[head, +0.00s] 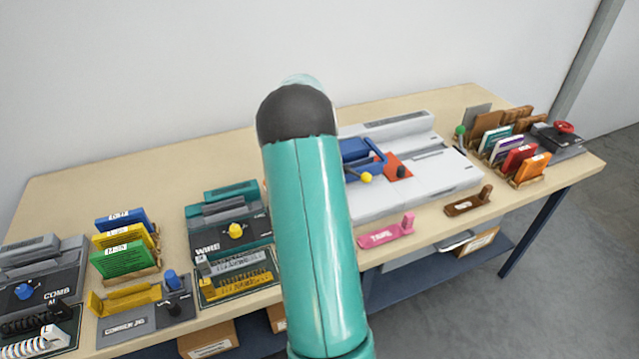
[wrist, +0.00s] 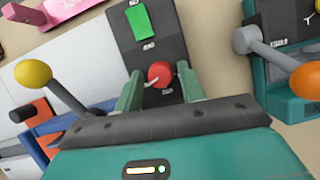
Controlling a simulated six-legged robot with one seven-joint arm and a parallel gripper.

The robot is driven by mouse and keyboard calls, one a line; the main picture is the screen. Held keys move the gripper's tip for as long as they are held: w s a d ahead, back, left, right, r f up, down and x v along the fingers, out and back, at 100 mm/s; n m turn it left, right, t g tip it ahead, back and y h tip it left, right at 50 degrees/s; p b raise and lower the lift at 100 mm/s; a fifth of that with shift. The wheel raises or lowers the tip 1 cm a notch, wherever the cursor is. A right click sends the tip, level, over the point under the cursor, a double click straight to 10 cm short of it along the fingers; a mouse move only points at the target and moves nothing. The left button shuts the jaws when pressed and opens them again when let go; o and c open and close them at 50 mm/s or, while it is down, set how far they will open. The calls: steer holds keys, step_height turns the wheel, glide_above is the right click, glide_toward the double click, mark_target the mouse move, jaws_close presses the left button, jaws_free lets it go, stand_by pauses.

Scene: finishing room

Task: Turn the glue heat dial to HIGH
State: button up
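In the wrist view a round red dial (wrist: 160,73) sits on a dark panel (wrist: 152,50), with a small white pointer mark at its lower left. The lettering around it is too small to read, so I cannot tell its setting or confirm that it is the glue heat dial. My gripper (wrist: 159,70) is open, one green finger on each side of the red dial. I cannot tell whether the fingers touch it. In the head view my arm hides the dial and the fingers.
A green block-like control (wrist: 141,22) sits on the same panel. A yellow-knobbed lever (wrist: 33,73) stands left, an orange-knobbed lever (wrist: 306,81) right. In the head view a teal WIRE machine (head: 228,218) and a grey-white machine (head: 440,172) flank my arm on the table (head: 90,180).

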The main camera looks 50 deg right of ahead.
steer(key=shift+o, duration=0.7)
steer(key=v, duration=1.3)
steer(key=shift+r, duration=0.4)
